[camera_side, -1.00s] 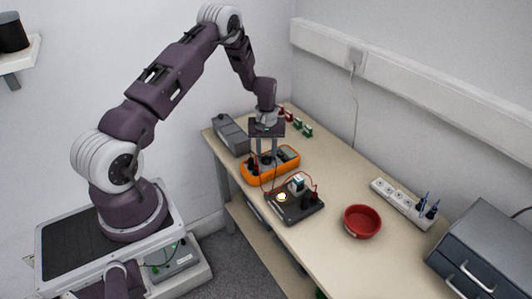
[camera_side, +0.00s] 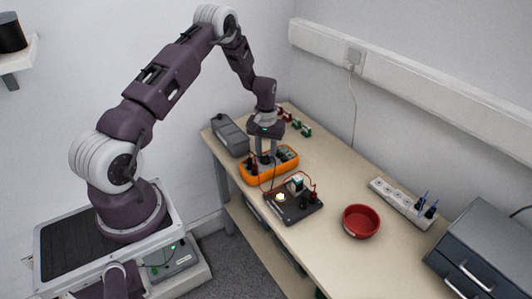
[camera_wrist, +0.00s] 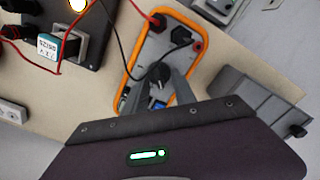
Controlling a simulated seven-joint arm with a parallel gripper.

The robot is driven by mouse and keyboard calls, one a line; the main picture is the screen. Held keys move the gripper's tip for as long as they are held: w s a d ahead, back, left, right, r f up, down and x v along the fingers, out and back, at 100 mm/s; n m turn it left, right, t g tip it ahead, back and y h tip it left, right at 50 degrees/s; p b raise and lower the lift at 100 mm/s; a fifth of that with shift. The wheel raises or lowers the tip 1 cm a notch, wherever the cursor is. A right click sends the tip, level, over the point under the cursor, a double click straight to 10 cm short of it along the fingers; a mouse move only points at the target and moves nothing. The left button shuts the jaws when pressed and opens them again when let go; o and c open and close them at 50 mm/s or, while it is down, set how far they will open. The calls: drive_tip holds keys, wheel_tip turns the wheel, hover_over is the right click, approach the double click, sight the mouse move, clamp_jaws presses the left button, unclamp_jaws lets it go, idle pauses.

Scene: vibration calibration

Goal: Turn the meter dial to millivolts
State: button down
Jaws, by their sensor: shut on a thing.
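The orange-framed meter (camera_side: 254,176) lies on the bench under my gripper (camera_side: 266,158). In the wrist view its orange rim (camera_wrist: 130,68) frames a grey face with a red and a black lead plugged in at one end. My gripper (camera_wrist: 159,77) points down at the meter face, and its fingers are shut on the dark round dial (camera_wrist: 158,73). The fingers and hand hide part of the face, and I cannot read the dial's setting.
A black test unit (camera_side: 295,210) with a glowing lamp and leads sits in front of the meter. A grey case (camera_side: 229,134) stands behind-left. A red bowl (camera_side: 361,221), a power strip (camera_side: 388,190) and a grey drawer cabinet (camera_side: 490,250) are to the right.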

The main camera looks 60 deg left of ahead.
sight(266, 155)
drive_tip(key=c, duration=1)
unclamp_jaws()
drive_tip(key=shift+c, duration=0.2)
wheel_tip(266, 155, up, 7)
drive_tip(key=shift+f, duration=0.1)
